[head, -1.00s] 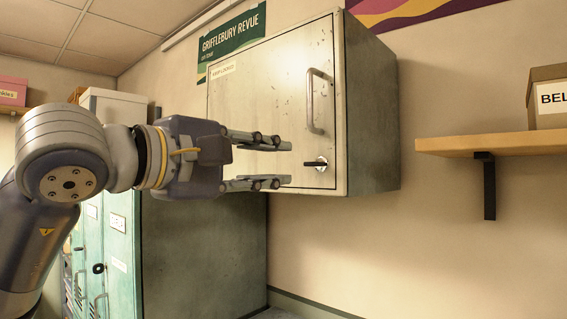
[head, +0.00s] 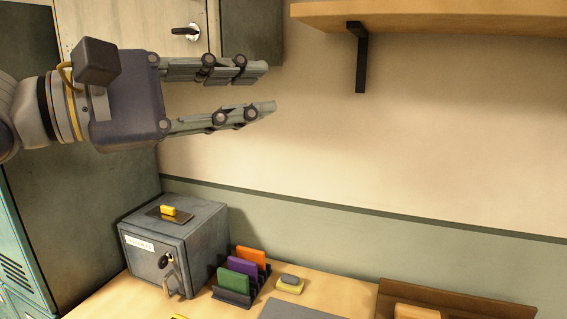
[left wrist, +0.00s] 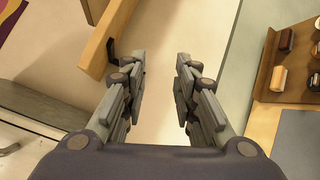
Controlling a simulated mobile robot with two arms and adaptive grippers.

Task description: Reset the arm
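My left gripper (head: 268,88) comes in from the left in the head view. Its fingers point right, apart and empty, in the air in front of the wall cabinet (head: 262,35) and above the desk. In the left wrist view its two fingers (left wrist: 160,75) also show apart with nothing between them. My right gripper is in none of the views.
A wooden shelf (head: 430,17) on a black bracket juts out at the upper right. Below, on the desk (head: 330,290), stand a grey safe (head: 205,235) with a key in its door and a rack (head: 240,298) of coloured cards.

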